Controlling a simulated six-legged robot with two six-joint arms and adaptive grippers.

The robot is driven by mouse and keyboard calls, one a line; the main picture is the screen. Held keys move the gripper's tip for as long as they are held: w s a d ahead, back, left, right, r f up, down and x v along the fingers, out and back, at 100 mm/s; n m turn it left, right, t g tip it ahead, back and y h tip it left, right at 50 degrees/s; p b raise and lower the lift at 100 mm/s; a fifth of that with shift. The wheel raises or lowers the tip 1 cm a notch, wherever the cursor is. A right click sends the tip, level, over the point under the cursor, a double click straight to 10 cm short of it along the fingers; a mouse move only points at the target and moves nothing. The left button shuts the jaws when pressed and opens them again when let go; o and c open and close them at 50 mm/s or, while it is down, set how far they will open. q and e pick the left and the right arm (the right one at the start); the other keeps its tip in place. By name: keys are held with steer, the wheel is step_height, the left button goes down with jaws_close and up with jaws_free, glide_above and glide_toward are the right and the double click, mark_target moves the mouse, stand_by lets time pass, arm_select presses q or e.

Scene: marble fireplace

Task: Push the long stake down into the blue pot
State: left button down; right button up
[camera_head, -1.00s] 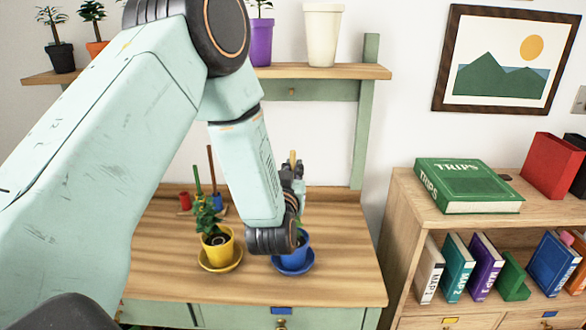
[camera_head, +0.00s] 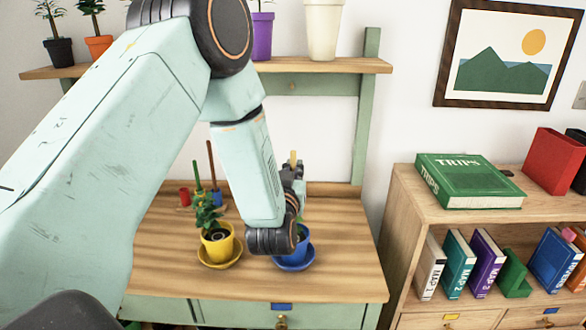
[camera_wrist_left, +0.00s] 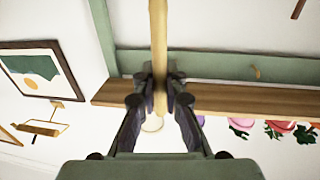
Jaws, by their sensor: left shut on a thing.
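My left gripper (camera_head: 295,178) is above the blue pot (camera_head: 304,245), which stands on a blue saucer (camera_head: 296,263) on the wooden desk. It is shut on a pale wooden stake (camera_head: 293,156), whose top pokes out above the fingers. In the left wrist view the fingers (camera_wrist_left: 160,82) close around the stake (camera_wrist_left: 158,38). The stake's lower end is hidden behind my left wrist, so I cannot tell how deep it sits in the pot. The pot is partly covered by my wrist, with a little green leaf showing. My right gripper is out of view.
A yellow pot (camera_head: 218,248) with a leafy plant stands close left of the blue pot. Green (camera_head: 197,176) and brown (camera_head: 210,164) stakes stand behind it. A shelf (camera_head: 345,67) with pots is above. The desk's right part (camera_head: 350,255) is clear.

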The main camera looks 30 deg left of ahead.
arm_select(q)
steer(key=shift+f+b, duration=0.45)
steer(key=shift+f, duration=0.2)
stand_by(0.3)
steer(key=c, duration=1.3)
jaws_free()
steer(key=shift+c, duration=0.2)
steer(key=v, duration=1.2)
